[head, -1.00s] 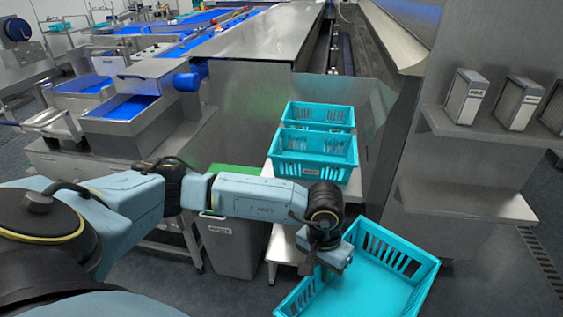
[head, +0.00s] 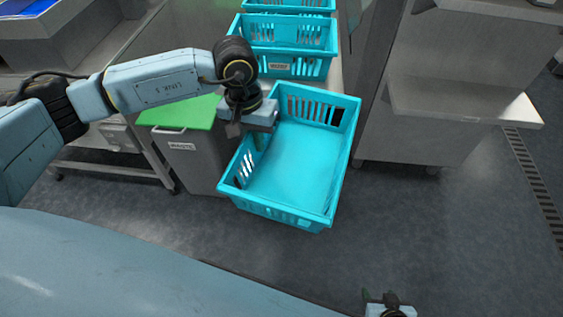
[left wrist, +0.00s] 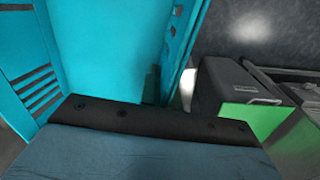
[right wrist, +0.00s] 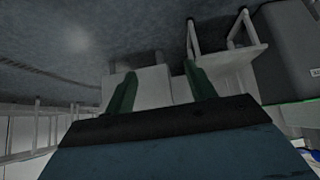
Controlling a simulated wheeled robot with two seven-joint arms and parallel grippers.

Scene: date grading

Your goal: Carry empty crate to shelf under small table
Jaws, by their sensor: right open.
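The empty turquoise crate (head: 300,165) hangs in front of the small table, tilted, its open top facing me. My left gripper (head: 260,138) is at the crate's left wall and shut on its rim. In the left wrist view the crate's wall and inside (left wrist: 105,45) fill the left side, with one green finger against the wall. My right gripper (head: 388,298) is at the bottom edge of the head view, away from the crate. Its two green fingers (right wrist: 157,92) stand apart and empty. The small table (head: 350,60) is mostly hidden by crates; its lower shelf is hidden in the head view.
Turquoise crates (head: 285,35) stand on the small table. A grey bin with a green lid (head: 185,112) is left of the held crate. A steel cabinet with a ledge (head: 440,100) stands at right. The floor (head: 450,230) in front is clear.

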